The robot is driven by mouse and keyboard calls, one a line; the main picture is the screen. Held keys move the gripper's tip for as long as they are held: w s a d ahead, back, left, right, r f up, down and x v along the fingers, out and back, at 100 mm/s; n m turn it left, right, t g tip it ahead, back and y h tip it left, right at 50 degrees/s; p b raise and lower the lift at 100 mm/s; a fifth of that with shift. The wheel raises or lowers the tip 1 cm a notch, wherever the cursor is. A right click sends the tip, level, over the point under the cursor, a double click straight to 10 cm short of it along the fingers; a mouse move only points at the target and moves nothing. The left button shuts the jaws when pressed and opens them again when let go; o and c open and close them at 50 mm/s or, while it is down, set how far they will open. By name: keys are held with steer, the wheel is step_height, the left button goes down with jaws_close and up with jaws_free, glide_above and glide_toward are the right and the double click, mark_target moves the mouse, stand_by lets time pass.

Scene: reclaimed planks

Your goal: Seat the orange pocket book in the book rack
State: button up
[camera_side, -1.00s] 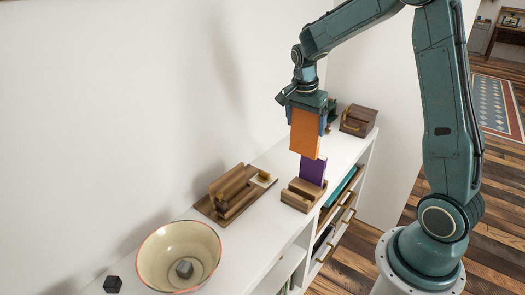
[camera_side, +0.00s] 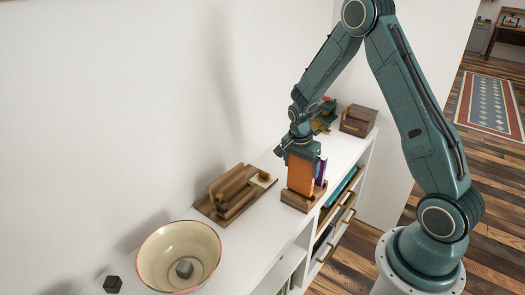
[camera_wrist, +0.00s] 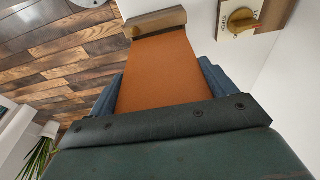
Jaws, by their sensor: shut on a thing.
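My gripper (camera_side: 302,150) is shut on the upper part of the orange pocket book (camera_side: 300,176) and points down. The book stands upright, its lower end at the wooden book rack (camera_side: 297,200). A purple book (camera_side: 321,170) stands in the rack beside it, partly hidden by the orange one. In the wrist view the orange book (camera_wrist: 158,70) lies between the blue fingers of my gripper (camera_wrist: 162,90) and reaches the wooden rack (camera_wrist: 155,20). Whether its bottom edge rests on the rack's floor is hidden.
On the white shelf top (camera_side: 262,215), a wooden stand with a brass part (camera_side: 233,196) lies left of the rack. A cream bowl (camera_side: 179,258) and a dark cube (camera_side: 112,284) are nearer. A wooden box (camera_side: 358,120) stands behind. The wall borders the shelf.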

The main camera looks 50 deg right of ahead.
mark_target(300, 171)
steer(key=shift+f, duration=2.1)
steer(key=shift+f, duration=0.1)
steer(key=o, duration=1.7)
step_height(300, 171, up, 12)
steer(key=a, duration=0.2)
steer(key=shift+a, duration=0.1)
